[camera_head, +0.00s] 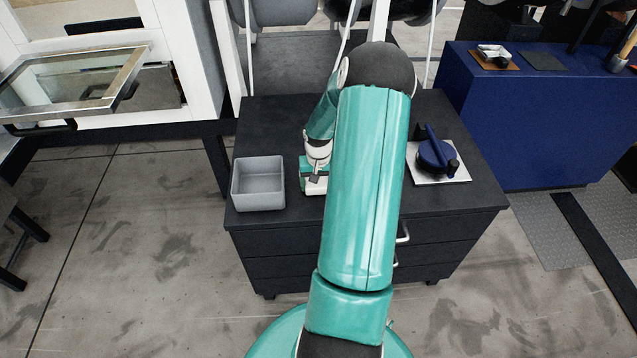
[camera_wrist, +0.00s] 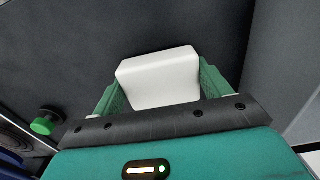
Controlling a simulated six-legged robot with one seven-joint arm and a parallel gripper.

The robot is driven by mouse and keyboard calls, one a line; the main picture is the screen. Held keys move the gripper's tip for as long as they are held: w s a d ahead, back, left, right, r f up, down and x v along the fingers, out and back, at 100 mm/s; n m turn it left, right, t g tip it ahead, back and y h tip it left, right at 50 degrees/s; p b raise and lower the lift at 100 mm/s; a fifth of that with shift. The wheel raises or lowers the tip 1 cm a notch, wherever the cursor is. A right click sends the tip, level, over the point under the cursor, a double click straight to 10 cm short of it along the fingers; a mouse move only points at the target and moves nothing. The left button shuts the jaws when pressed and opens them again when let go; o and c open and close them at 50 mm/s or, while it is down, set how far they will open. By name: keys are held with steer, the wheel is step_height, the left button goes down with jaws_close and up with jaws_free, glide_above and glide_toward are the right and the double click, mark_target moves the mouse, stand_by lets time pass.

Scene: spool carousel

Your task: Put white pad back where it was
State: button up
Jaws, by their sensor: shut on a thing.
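The white pad (camera_wrist: 158,78) is a pale block with rounded edges. In the wrist view it sits between the two green fingers of my gripper (camera_wrist: 160,90), which is shut on it. In the head view my gripper (camera_head: 314,183) is low over the left front part of the dark cabinet top (camera_head: 283,120), just right of the grey bin. There my own arm and gripper largely hide the pad. I cannot tell whether the pad touches the cabinet top.
An open grey bin (camera_head: 258,195) stands at the cabinet's left front corner. A blue round device (camera_head: 437,156) sits on a white plate (camera_head: 425,178) at the right. The wrist view shows a green knob (camera_wrist: 42,126) at left. A blue bench (camera_head: 540,120) stands at far right.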

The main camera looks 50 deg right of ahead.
steer(key=shift+f, duration=0.15)
steer(key=o, duration=1)
steer(key=shift+c, duration=0.2)
step_height(320, 180, up, 12)
steer(key=w+a+r+n+h, duration=0.2)
steer(key=w+a+r+n, duration=0.15)
steer(key=a+r, duration=0.7)
steer(key=s+a+r+n+t, duration=0.2)
steer(key=a+r, duration=0.4)
steer(key=a, duration=0.5)
steer(key=s+a+r+n+t, duration=0.15)
steer(key=a+r, duration=0.35)
steer(key=a, duration=0.5)
steer(key=s+a+r+n+t+y, duration=0.2)
steer(key=s+a, duration=0.5)
steer(key=a, duration=0.2)
steer(key=shift+s+a+r+n, duration=0.15)
steer(key=shift+a+n, duration=0.2)
steer(key=shift+n, duration=0.05)
